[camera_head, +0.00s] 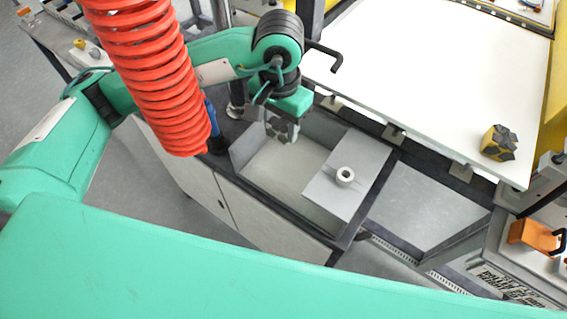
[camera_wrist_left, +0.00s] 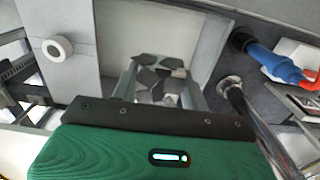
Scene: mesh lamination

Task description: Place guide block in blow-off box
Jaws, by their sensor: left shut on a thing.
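My left gripper (camera_head: 280,127) hangs over the open left part of the grey blow-off box (camera_head: 245,146). It is shut on a guide block (camera_head: 288,133), a grey piece with dark faceted faces. In the left wrist view the guide block (camera_wrist_left: 160,77) sits between the fingers, with the pale box floor behind it. I cannot tell exactly how high it is above the floor. A grey lid (camera_head: 322,190) with a white ring knob (camera_head: 344,176) covers the right part of the box. My right gripper is not in view.
A yellow block with dark faceted faces (camera_head: 499,142) lies on the large white panel (camera_head: 440,75) at the right. A red coiled hose (camera_head: 150,75) hangs left of the box. A blue nozzle (camera_wrist_left: 275,65) and a metal post (camera_wrist_left: 240,105) stand beside the box.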

